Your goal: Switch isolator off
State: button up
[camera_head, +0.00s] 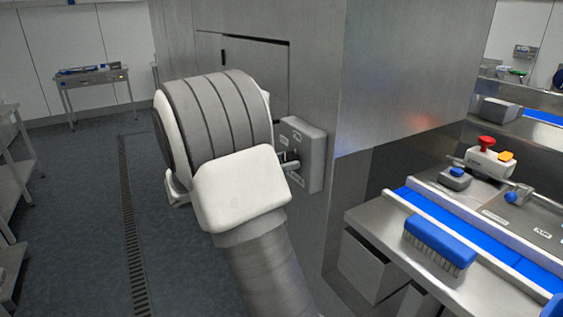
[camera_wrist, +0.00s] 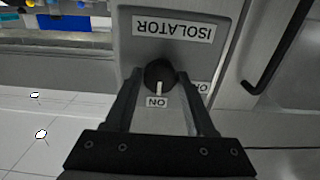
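The isolator is a grey box (camera_head: 311,139) on the side of the steel cabinet in the head view, partly hidden by my arm. In the wrist view the isolator box (camera_wrist: 222,12) appears upside down with its name label (camera_wrist: 173,27). Its round black knob (camera_wrist: 159,72) has a white pointer line directed at the ON label (camera_wrist: 157,101). A second label (camera_wrist: 203,87), partly hidden by a finger, is probably OFF. My gripper (camera_wrist: 159,76) has one dark finger on each side of the knob; whether they touch it cannot be made out.
A steel cabinet (camera_head: 405,75) stands behind the isolator. To the right, a bench with a blue belt (camera_head: 459,218) carries a blue brush (camera_head: 440,240) and a control box with a red button (camera_head: 486,142). A black handle (camera_wrist: 276,50) is beside the isolator. Floor at left is open.

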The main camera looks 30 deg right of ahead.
grip_shut()
jog(key=shift+f+n+b, duration=0.1)
jog(key=shift+n+b, duration=0.2)
jog(key=shift+b, duration=0.2)
jog(key=n+b, duration=0.4)
jog(key=n, duration=0.1)
jog(key=shift+n, duration=0.3)
jog(key=n, duration=0.3)
jog(key=shift+n, duration=2.3)
